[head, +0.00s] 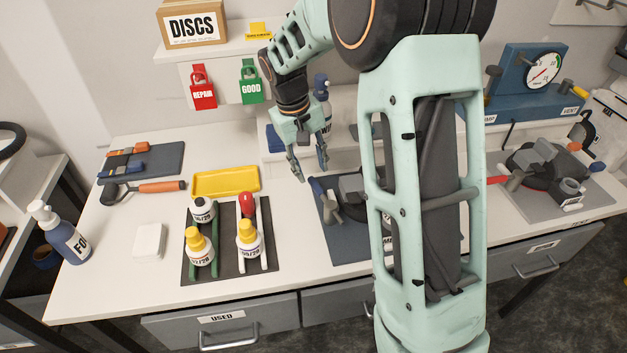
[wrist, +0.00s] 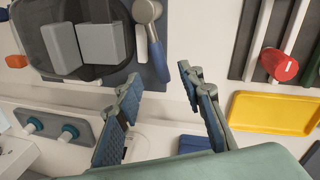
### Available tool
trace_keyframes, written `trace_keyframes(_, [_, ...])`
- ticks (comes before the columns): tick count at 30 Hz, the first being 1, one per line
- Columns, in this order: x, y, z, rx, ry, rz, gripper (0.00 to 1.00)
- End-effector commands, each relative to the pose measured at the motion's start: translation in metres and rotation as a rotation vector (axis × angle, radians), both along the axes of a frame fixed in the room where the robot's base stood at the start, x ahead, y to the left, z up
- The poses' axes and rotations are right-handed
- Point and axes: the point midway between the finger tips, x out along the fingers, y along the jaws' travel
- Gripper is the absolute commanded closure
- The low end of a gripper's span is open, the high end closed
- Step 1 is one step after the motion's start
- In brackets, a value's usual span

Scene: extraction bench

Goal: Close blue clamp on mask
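A lever with a blue handle, which looks like the blue clamp (head: 317,187), is beside the grey and black mask (head: 351,187) on a dark blue mat. In the wrist view the blue handle (wrist: 158,62) points down toward the gap between my fingers, and the mask (wrist: 65,45) with its two grey blocks is at upper left. My gripper (head: 312,172) is open and empty, its fingers pointing down just above and behind the handle. It also shows in the wrist view (wrist: 160,80), with the handle tip near the fingertips, apart from both. My arm hides part of the mask's mat in the head view.
A yellow tray (head: 226,182) and a dark mat (head: 231,268) with several bottles lie to the left. A blue bottle (head: 321,95) stands behind my gripper. A second fixture with a red handle (head: 497,180) is at right.

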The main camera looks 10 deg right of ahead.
Motion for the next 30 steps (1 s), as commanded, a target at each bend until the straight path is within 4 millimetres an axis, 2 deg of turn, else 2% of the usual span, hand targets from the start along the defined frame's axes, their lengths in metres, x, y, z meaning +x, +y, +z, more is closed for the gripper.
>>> trace_keyframes(3, [0.000, -0.005, -0.023, 0.000, 0.004, 0.000, 0.65])
trace_keyframes(9, [0.002, -0.010, -0.048, 0.000, 0.001, -0.001, 0.65])
trace_keyframes(13, [0.003, -0.011, -0.055, 0.000, 0.000, 0.000, 0.65])
trace_keyframes(21, [0.003, -0.011, -0.057, -0.001, -0.001, 0.000, 0.65])
trace_keyframes(30, [0.003, -0.011, -0.056, -0.001, -0.001, 0.000, 0.97])
